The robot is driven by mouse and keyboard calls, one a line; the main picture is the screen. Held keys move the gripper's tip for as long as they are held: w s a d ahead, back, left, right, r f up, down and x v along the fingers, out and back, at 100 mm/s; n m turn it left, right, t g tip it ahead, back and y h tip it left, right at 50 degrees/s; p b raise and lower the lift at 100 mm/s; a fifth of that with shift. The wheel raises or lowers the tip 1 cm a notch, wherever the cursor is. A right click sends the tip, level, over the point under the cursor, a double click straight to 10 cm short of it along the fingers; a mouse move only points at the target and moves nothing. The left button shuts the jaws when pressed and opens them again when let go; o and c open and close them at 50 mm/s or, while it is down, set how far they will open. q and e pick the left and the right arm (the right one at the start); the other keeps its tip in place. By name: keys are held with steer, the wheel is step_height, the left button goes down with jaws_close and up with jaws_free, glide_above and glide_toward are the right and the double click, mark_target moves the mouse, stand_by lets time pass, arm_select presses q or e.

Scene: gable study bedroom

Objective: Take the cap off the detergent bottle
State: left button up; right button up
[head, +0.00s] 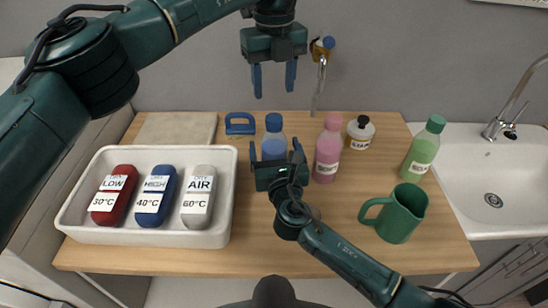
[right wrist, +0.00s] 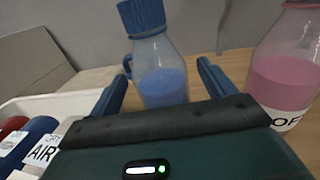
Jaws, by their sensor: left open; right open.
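A clear bottle with blue liquid (head: 274,145), probably the detergent, stands upright on the wooden counter; no label of it shows. Its blue cap (head: 273,122) sits on top, and also shows in the right wrist view (right wrist: 141,17). My right gripper (head: 271,150) is low in front of this bottle. In the right wrist view its open fingers (right wrist: 164,70) are to either side of the lower bottle, apart from it as far as I can see. My left gripper (head: 274,80) is open and empty, pointing down above the cap.
A pink bottle (head: 328,150) stands close on the right, with a white jar (head: 360,132), green bottle (head: 421,152) and green mug (head: 402,214) beyond. A white tray (head: 145,238) with several labelled blocks is left. A blue-handled object (head: 239,123) lies behind. The sink (head: 485,175) is far right.

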steer(key=shift+w+a, duration=0.15)
steer(key=shift+w, duration=0.75)
